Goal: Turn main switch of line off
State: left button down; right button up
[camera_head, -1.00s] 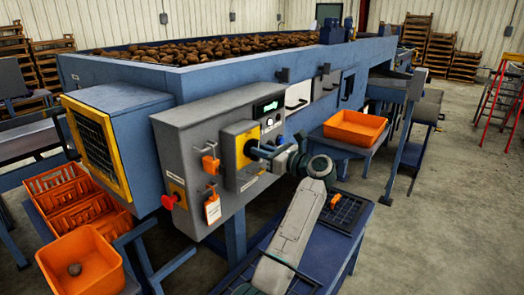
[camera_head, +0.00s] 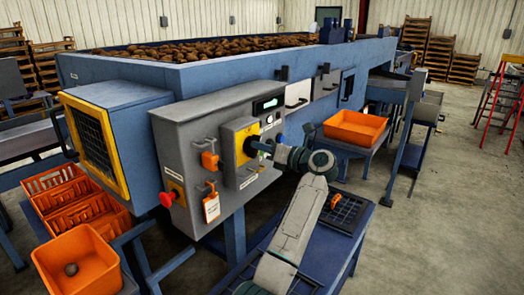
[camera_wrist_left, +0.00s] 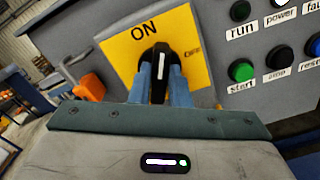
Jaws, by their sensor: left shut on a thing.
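The main switch is a black rotary knob (camera_wrist_left: 155,62) with a white pointer line, on a yellow plate (camera_wrist_left: 125,55). The plate reads ON at upper left and has a partly covered OFF label at right. In the wrist view the pointer stands upright in the picture, between the two labels. My left gripper (camera_wrist_left: 158,92) is shut on the knob, one blue finger on each side. In the head view my left gripper (camera_head: 259,147) reaches the yellow plate (camera_head: 236,140) from the right and hides most of the knob. My right gripper is not in view.
The grey control box (camera_head: 180,140) also carries a red stop button (camera_head: 167,199), an orange padlock (camera_head: 210,161) and a hanging tag (camera_head: 211,207). A green start button (camera_wrist_left: 241,71) sits right of the knob. An orange bin (camera_head: 355,127) stands behind my arm.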

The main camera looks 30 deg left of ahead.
pick_arm(q)
jog(key=shift+w+f+m+p, duration=0.1)
jog(key=shift+m+p, duration=0.95)
jog(key=shift+m, duration=2.05)
jog(key=shift+w+f+m+p, duration=0.1)
jog(key=shift+m+p, duration=0.95)
jog(key=shift+m, duration=2.05)
jog(key=c, duration=1.4)
grip_release()
jog(key=shift+o, duration=0.2)
jog(key=shift+f, duration=0.1)
